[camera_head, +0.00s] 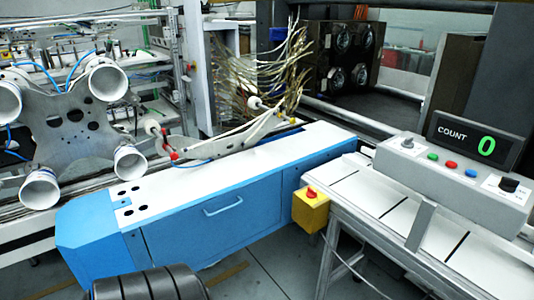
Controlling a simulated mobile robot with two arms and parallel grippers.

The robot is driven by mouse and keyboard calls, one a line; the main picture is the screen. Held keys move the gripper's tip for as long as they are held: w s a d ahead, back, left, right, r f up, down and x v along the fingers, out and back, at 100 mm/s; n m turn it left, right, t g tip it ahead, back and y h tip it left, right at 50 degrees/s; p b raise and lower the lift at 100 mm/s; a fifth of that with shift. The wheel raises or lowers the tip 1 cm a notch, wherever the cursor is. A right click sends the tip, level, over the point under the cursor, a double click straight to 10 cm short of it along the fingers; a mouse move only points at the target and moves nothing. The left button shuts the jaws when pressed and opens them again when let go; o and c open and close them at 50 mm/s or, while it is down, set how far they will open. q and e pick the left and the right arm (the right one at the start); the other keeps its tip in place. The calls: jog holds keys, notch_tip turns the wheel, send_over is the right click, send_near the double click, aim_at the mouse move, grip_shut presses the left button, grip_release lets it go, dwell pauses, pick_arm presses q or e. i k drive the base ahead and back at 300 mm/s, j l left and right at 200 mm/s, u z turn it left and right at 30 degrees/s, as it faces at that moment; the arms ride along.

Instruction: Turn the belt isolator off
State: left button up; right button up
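A grey control box (455,183) stands on the white-topped bench at the right. A black knob (508,185) sits on a white label plate at its right end; the label's print is too small to read. Green, red and blue buttons (452,165) are in its middle, and a grey knob (407,143) is at its left end. A yellow box (311,211) with a red knob on top (311,192) hangs at the bench's left end. I cannot tell from markings which control is the belt isolator. Neither of my grippers is in view.
A display (475,142) behind the control box reads COUNT 0. A blue cabinet (215,215) with a white top runs across the middle. A grey plate with white cylinders (70,130) is at the left. Free floor (285,265) shows below the yellow box.

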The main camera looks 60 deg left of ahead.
aim_at(312, 194)
jog(key=u, duration=1.45)
